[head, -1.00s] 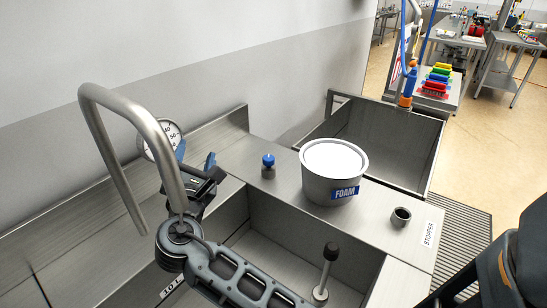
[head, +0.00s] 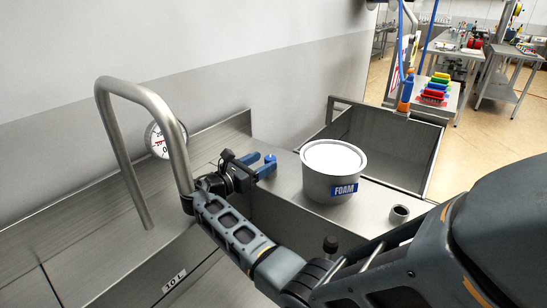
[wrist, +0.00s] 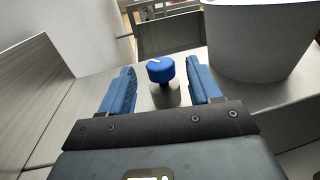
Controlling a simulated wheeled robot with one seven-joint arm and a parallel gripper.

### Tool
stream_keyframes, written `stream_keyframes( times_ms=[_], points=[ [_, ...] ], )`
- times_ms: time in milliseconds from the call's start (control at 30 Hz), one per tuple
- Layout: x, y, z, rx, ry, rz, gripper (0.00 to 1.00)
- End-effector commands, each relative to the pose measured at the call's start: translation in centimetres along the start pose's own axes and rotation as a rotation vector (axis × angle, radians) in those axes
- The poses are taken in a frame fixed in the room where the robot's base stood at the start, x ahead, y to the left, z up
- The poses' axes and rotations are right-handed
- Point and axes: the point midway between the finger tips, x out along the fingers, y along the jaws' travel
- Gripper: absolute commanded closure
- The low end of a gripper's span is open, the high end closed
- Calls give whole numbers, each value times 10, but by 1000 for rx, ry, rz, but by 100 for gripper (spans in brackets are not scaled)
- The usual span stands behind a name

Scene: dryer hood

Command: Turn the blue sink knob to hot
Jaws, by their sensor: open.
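The blue sink knob (wrist: 160,70) has a round blue cap with a pale mark on top and stands on a grey metal post on the steel ledge. In the wrist view it appears between the blue fingers of my gripper (wrist: 161,84), with a gap on both sides. In the head view my gripper (head: 263,166) is open over the ledge, and the blue knob cap (head: 270,157) shows only partly at its fingertips.
A grey FOAM bucket (head: 331,172) stands just right of the knob. A bent metal pipe (head: 137,88) and a round gauge (head: 158,141) are at the left. A small metal cup (head: 399,213) and an empty steel basin (head: 385,140) are at the right.

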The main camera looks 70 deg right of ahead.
Motion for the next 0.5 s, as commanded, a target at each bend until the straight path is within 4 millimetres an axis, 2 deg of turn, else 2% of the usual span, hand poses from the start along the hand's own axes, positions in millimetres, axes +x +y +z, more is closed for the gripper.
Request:
stream_keyframes(
  times_ms=[100, 300, 500],
  points=[
    [21, -1, 1, 0, 0, -2, 37],
    [47, 0, 1, 1, 0, 0, 37],
    [59, 0, 0, 2, 0, 2, 37]
  ],
)
